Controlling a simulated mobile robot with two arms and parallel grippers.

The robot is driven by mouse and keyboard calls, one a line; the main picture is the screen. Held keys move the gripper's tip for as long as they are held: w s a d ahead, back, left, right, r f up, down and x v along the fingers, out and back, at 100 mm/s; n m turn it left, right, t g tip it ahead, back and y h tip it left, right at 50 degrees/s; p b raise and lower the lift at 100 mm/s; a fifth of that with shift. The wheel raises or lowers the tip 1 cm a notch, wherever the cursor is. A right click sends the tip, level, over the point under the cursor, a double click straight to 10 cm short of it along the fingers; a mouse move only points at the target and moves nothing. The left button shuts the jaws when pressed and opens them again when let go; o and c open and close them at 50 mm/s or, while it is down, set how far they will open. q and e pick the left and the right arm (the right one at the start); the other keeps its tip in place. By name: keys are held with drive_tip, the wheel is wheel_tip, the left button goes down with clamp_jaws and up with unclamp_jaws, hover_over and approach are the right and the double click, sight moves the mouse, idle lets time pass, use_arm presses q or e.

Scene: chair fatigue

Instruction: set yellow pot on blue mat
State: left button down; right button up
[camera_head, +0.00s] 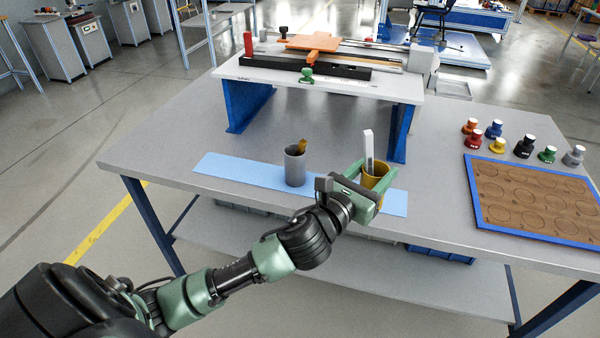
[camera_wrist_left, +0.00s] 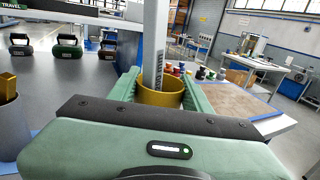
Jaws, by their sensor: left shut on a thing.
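The yellow pot (camera_head: 374,178) is held between the fingers of my left gripper (camera_head: 366,176), over the right part of the blue mat (camera_head: 240,172). A pale upright bar stands in the pot. The yellow pot also shows between the green fingers in the left wrist view (camera_wrist_left: 160,95). I cannot tell whether its base touches the mat; the gripper hides it. A grey pot (camera_head: 295,167) with a golden-brown piece in it stands on the mat left of the gripper. My right gripper is not in view.
A white raised bench with a machine (camera_head: 320,76) stands on blue legs behind the mat. Several colored weights (camera_head: 497,144) and a brown board with a blue rim (camera_head: 530,198) are at the right. The table's left part is clear.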

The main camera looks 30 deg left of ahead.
use_arm(q)
drive_tip(key=w+a+r+p, duration=0.4)
drive_tip(key=w+r, duration=0.6)
drive_tip(key=r, duration=0.2)
wheel_tip(320, 180, down, 20)
drive_tip(key=b, duration=0.2)
drive_tip(key=shift+r+y, duration=0.25)
drive_tip(key=shift+y, duration=0.15)
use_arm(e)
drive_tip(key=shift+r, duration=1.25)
use_arm(q)
drive_tip(key=shift+d, duration=0.1)
drive_tip(key=shift+f+b, duration=0.1)
drive_tip(key=shift+b, duration=0.3)
drive_tip(key=c, duration=0.7)
unclamp_jaws()
drive_tip(key=shift+o, duration=0.2)
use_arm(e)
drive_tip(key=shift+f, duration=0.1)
